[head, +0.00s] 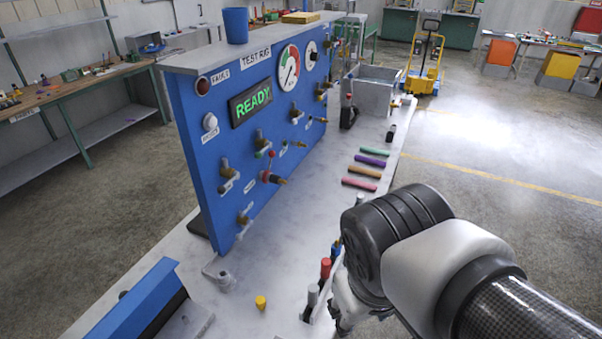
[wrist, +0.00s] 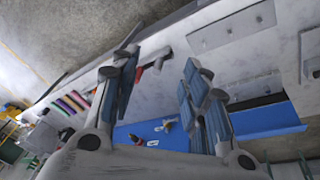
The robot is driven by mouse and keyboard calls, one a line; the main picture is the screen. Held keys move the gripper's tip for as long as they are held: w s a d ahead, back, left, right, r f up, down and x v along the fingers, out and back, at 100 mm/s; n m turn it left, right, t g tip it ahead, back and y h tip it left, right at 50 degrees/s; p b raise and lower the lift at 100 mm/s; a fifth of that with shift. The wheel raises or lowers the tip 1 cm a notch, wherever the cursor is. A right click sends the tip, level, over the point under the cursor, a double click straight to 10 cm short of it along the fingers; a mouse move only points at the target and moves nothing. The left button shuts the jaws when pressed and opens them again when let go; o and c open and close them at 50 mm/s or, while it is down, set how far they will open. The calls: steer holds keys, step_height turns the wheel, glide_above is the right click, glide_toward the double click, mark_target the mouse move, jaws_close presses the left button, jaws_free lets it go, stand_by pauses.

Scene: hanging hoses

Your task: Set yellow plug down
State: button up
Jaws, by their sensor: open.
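A small yellow plug (head: 261,302) stands upright on the pale bench top in the head view, near the front, apart from my arm. My gripper (wrist: 158,75) is open in the wrist view, its two fingers spread wide with nothing gripped between them. In the head view my wrist hides most of the gripper, to the right of the yellow plug. I cannot pick out the yellow plug surely in the wrist view.
A blue test panel (head: 232,150) with protruding fittings rises behind. Coloured bars (head: 365,171) and a grey bin (head: 372,92) lie farther back.

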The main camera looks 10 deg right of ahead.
steer(key=shift+s+a+r+m+t+y, duration=0.2)
steer(key=shift+a+r+m+t+y, duration=0.1)
steer(key=shift+r+m+t, duration=0.15)
steer(key=shift+s+a+r+m+t+y, duration=0.2)
steer(key=shift+a+r+m+t+y, duration=0.15)
steer(key=shift+r+t, duration=0.2)
steer(key=shift+f, duration=0.15)
